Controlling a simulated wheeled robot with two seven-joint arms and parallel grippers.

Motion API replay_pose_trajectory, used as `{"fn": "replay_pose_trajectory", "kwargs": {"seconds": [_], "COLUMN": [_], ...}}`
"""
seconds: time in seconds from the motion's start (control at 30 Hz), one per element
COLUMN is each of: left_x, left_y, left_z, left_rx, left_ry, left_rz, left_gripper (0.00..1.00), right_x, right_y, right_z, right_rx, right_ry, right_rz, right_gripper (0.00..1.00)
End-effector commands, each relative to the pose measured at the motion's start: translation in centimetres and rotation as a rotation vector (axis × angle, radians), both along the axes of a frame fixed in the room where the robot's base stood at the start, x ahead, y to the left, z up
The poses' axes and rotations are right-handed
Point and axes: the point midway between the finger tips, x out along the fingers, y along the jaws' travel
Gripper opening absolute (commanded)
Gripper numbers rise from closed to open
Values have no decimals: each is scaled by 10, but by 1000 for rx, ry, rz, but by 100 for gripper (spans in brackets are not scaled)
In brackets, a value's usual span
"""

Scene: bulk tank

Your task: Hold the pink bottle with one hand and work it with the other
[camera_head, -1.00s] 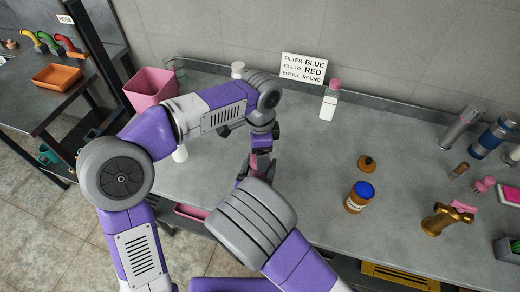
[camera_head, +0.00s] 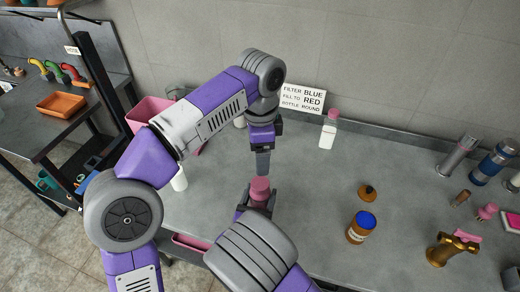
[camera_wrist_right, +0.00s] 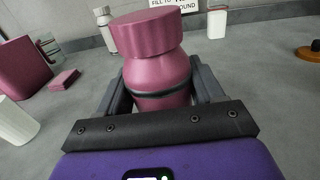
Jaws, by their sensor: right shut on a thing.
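The pink bottle (camera_head: 260,187) stands upright in my right gripper (camera_head: 257,202). In the right wrist view the bottle (camera_wrist_right: 162,75) has its wide ribbed cap (camera_wrist_right: 146,31) on top and a dark band around its body. My right gripper's fingers (camera_wrist_right: 163,92) are shut on the body from both sides. My left gripper (camera_head: 263,168) points down over the cap in the head view. It does not show in the wrist view, so it appears clear above the cap. Its narrow fingers are seen edge-on, so their opening cannot be told.
A white bottle with a pink cap (camera_head: 328,130) stands by the sign (camera_head: 303,100). An amber jar with a blue lid (camera_head: 361,227) and an orange-brown disc (camera_head: 368,192) are to the right. A pink bin (camera_head: 148,112) stands at the left. The middle counter is clear.

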Motion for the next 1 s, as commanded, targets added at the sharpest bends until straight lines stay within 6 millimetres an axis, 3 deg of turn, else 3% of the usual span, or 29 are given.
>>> {"fn": "replay_pose_trajectory", "kwargs": {"seconds": [0.33, 0.37, 0.53, 0.83, 1.0], "left_x": [0, 0, 0, 0, 0], "left_y": [0, 0, 0, 0, 0], "left_z": [3, 3, 3, 3, 7], "left_rx": [0, 0, 0, 0, 0], "left_ry": [1, 1, 1, 1, 1], "left_rz": [0, 0, 0, 0, 0], "left_gripper": [82, 82, 82, 82, 82], "right_x": [0, 0, 0, -1, -19], "right_y": [0, 0, 0, 1, 6], "right_z": [0, 0, 0, 0, 1], "right_rx": [0, 0, 0, 0, -2], "right_ry": [-1, -1, -1, 0, 1], "right_rz": [0, 0, 0, 1, 5], "right_gripper": [0, 70, 96, 97, 97]}}
